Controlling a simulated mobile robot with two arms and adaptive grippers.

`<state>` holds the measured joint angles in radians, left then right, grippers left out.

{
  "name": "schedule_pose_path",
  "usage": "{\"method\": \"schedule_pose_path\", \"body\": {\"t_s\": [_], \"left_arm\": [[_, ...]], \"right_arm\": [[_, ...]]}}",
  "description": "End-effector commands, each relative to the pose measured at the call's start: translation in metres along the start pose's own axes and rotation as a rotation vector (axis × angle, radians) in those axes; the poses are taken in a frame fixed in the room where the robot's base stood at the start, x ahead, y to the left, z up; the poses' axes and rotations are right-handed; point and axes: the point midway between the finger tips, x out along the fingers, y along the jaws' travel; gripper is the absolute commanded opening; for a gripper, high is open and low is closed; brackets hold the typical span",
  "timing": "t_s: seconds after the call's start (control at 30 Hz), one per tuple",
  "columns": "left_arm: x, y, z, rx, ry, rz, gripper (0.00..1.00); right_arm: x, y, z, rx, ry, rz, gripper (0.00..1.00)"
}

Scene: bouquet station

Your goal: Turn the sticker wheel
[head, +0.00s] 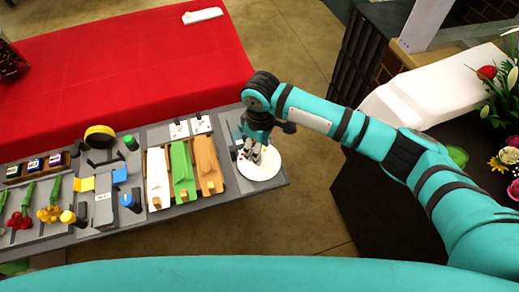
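The sticker wheel (262,171) is a flat white disc at the right end of the grey station table, with small dark and red marks near the gripper. My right gripper (255,157) points down over the upper left part of the wheel. Its fingers cover that part and seem to be at or just above the surface; I cannot tell whether they touch it. The fingers look close together, but their gap is too small to read. My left gripper is not in view.
Left of the wheel lie brown, green and white wrapping sheets (208,164) in a tray. A red-covered table (120,70) is behind. A dark counter with flowers (505,160) is at right.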

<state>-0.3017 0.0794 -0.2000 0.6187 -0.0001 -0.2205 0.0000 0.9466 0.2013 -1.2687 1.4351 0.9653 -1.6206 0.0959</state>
Motion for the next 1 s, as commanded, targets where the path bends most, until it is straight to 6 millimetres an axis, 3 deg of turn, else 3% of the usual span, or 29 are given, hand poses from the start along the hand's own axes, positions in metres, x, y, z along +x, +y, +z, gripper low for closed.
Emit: {"method": "schedule_pose_path", "body": {"t_s": [0.2,0.53,0.93,1.0], "left_arm": [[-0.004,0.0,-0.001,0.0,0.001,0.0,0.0],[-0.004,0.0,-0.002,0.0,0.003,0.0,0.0],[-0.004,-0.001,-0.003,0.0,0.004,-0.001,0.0],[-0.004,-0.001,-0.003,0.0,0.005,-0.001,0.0]], "right_arm": [[0.022,0.0,0.0,0.0,0.0,0.0,0.51],[0.026,0.0,0.0,-0.001,0.001,0.0,0.51],[0.025,0.0,-0.001,-0.001,0.001,0.0,0.0],[0.025,0.0,-0.001,-0.001,0.001,0.0,0.0]]}}
